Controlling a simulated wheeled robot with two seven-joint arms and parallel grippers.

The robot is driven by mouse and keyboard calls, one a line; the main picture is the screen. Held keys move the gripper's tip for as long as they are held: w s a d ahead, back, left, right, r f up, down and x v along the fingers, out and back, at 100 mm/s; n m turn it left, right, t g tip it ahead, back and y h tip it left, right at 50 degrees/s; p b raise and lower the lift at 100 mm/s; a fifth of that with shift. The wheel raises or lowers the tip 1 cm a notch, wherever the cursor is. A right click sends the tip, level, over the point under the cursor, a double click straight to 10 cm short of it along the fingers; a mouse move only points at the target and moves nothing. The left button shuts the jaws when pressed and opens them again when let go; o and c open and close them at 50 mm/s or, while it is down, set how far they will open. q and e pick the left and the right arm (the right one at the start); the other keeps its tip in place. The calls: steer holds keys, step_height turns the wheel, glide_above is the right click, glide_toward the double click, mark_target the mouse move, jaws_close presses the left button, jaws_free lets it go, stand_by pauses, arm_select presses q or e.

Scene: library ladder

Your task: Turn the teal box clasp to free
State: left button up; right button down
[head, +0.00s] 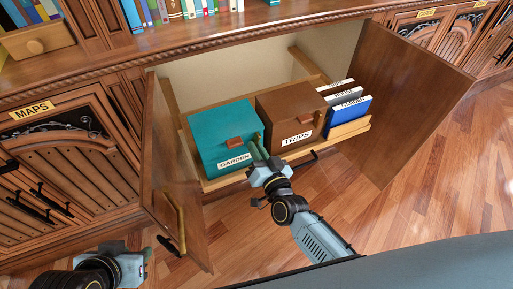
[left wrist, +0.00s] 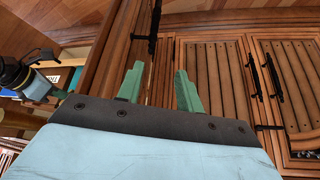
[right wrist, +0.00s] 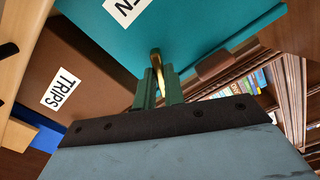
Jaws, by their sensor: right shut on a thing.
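The teal box (head: 222,133), labelled GARDEN, sits in a pulled-out wooden tray inside the open cabinet. Its brass clasp (right wrist: 156,62) shows in the right wrist view, upright between the fingers. My right gripper (head: 258,152) is at the box's front right corner; in the right wrist view it (right wrist: 158,85) is shut on the clasp. In the head view the fingers largely hide the clasp. A red-brown tab (head: 234,142) is on the box front. My left gripper (head: 147,254) is low at left; in the left wrist view its fingers (left wrist: 158,88) are apart and empty.
A brown box (head: 288,112) labelled TRIPS stands close to the right of the teal box. Blue files (head: 347,115) stand at the tray's right end. Open cabinet doors flank the tray, left (head: 165,165) and right (head: 403,95). The wooden floor (head: 440,190) at right is clear.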

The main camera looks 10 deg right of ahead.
arm_select(q)
steer(key=w+d+r+t+h+b, duration=0.1)
steer(key=w+d+r+t, duration=0.1)
steer(key=w+r+t, duration=0.2)
steer(key=shift+w+d+b, duration=0.35)
steer(key=shift+w+b, duration=0.05)
steer(key=shift+w, duration=0.6)
arm_select(e)
steer(key=shift+d+f+m, duration=0.1)
steer(key=shift+f+m, duration=0.05)
steer(key=shift+m, duration=1.95)
steer(key=shift+d+f+m, duration=0.1)
steer(key=shift+f+m, duration=0.1)
steer(key=shift+m, duration=1.9)
steer(key=shift+d+f+m, duration=0.1)
steer(key=shift+f+m, duration=0.05)
steer(key=shift+m, duration=1.95)
steer(key=c, duration=1.5)
jaws_free()
